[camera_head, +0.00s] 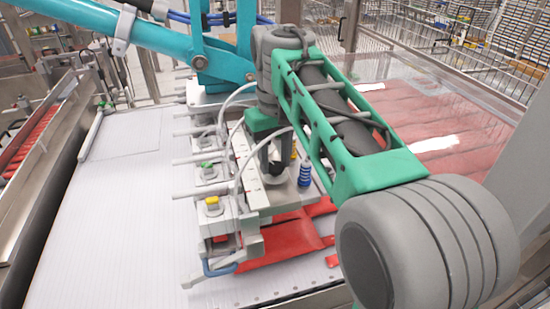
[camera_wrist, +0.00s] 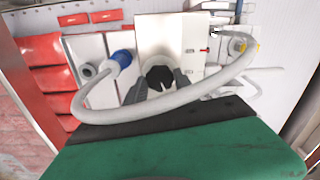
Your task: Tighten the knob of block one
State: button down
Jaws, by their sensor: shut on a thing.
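In the wrist view a black round knob (camera_wrist: 160,76) sits on a pale plate (camera_wrist: 163,33) of a block. My gripper (camera_wrist: 160,82) has its two dark fingers closed against the knob's sides. In the head view my gripper (camera_head: 275,168) points down onto the grey-white block (camera_head: 246,168) of the vacuum picker, with the dark knob (camera_head: 274,169) partly hidden between the fingers. Which block is number one cannot be read from the frames.
A blue-collared fitting (camera_wrist: 122,58) stands close to the left of my fingers in the wrist view. A pale hose (camera_wrist: 185,97) loops across my gripper. Red packs (camera_wrist: 47,49) lie beside the block. A yellow-topped fitting (camera_head: 212,202) and white conveyor (camera_head: 120,210) are left in the head view.

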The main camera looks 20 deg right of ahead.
aim_at(276, 165)
jog(key=shift+m, duration=2.3)
jog(key=c, duration=0.9)
grip_release()
notch_tip(276, 165, up, 8)
jog(key=p, duration=0.7)
jog(key=shift+f, duration=0.1)
